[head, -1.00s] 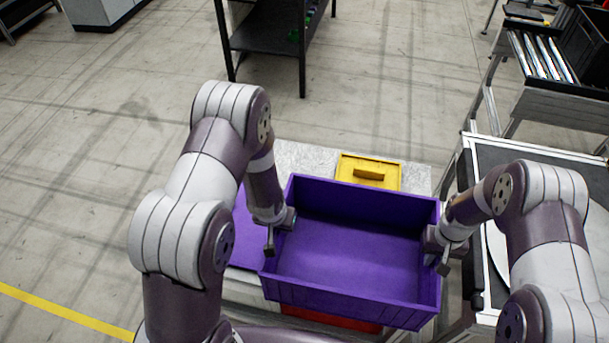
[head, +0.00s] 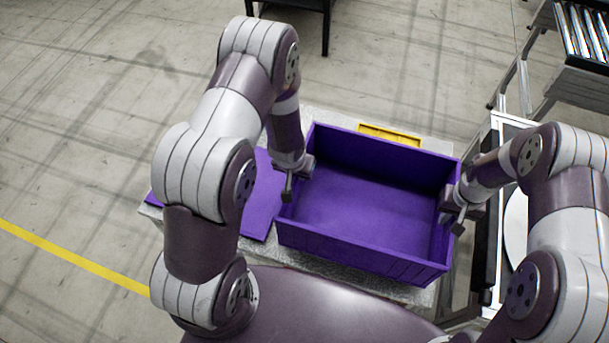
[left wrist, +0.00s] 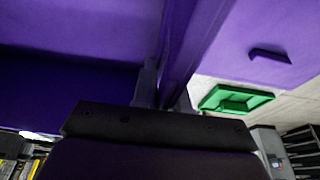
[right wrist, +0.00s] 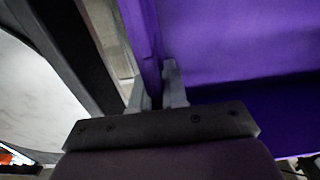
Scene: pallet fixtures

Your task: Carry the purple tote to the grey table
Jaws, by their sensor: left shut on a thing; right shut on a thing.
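The purple tote (head: 365,250) is an open, empty box in the middle of the head view, looking roughly level. My left gripper (head: 296,181) is shut on its left wall. My right gripper (head: 456,214) is shut on its right wall. In the left wrist view, the fingers (left wrist: 163,92) straddle the wall, as do the fingers in the right wrist view (right wrist: 157,88). A light grey speckled table top (head: 262,262) lies under and around the tote. I cannot tell how far the tote is above it. The tote's underside is hidden.
A flat purple panel (head: 262,205) lies left of the tote. A yellow lid (head: 392,134) is partly hidden behind it. A green lid (left wrist: 235,100) shows in the left wrist view. A roller rack (head: 582,35) stands at back right. Floor at left is clear.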

